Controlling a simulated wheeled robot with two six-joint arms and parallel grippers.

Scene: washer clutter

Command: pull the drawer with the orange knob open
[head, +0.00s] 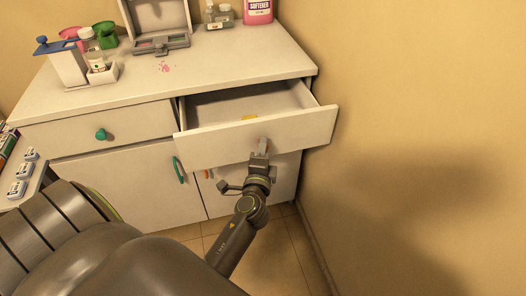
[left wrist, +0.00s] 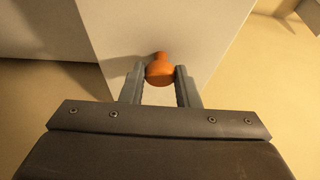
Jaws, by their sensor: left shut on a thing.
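The drawer with the orange knob (head: 290,130) stands pulled out from the cabinet at the right, and its inside shows from above. Something small and yellow (head: 249,117) lies in it. My left gripper (head: 262,147) is at the middle of the drawer front. In the left wrist view its two fingers (left wrist: 160,85) stand on either side of the orange knob (left wrist: 160,68) and are shut on it. In the head view the knob is mostly hidden by the gripper. My right gripper is not in view.
The cabinet top (head: 210,75) holds a makeup case (head: 160,42), bottles and cups. A closed drawer with a teal knob (head: 101,134) is at the left, above a door with a teal handle (head: 179,170). A wall (head: 420,110) stands close at the right.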

